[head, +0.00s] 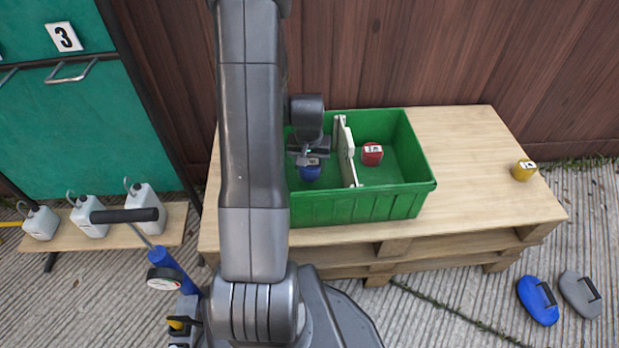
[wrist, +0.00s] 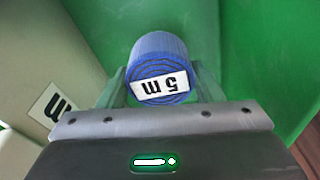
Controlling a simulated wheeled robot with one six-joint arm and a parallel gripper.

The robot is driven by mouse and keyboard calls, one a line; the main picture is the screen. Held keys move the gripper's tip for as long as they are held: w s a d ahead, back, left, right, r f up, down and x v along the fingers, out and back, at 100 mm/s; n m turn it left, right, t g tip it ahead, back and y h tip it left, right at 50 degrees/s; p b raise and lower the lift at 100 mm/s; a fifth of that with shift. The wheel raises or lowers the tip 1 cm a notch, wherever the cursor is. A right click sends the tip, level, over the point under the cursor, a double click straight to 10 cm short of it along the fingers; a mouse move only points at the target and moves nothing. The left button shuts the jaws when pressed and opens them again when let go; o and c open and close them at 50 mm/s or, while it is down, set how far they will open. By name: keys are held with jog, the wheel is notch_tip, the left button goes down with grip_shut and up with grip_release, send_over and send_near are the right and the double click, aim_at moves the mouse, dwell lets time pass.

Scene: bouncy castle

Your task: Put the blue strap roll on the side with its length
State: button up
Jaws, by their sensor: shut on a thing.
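In the head view, the blue roll (head: 310,173) is in the left compartment of the green crate (head: 360,208), under my gripper (head: 308,160). I cannot tell whether it touches the crate floor. A white divider (head: 346,150) splits the crate. In the wrist view the divider (wrist: 50,60) bears a partly visible label (wrist: 50,104) with an "m"; its number is hidden.
A red roll (head: 372,153) sits in the right compartment. A yellow roll (head: 524,170) stands at the right of the wooden platform (head: 465,150). White jugs (head: 90,218) stand on a low bench at left.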

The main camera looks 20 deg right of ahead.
aim_at(309, 174)
jog(key=shift+f+b, duration=0.6)
jog(key=shift+f, duration=1.6)
jog(key=shift+f, duration=0.25)
jog(key=o, duration=1.1)
jog(key=shift+r, duration=0.1)
jog(key=r+p, duration=0.1)
jog(key=r, duration=0.3)
jog(key=s+r+p, duration=0.1)
jog(key=r, duration=0.3)
jog(key=r+p, duration=0.1)
jog(key=r, duration=0.3)
jog(key=shift+s+a+r, duration=0.1)
jog(key=shift+s+a, duration=0.05)
jog(key=shift+a, duration=0.15)
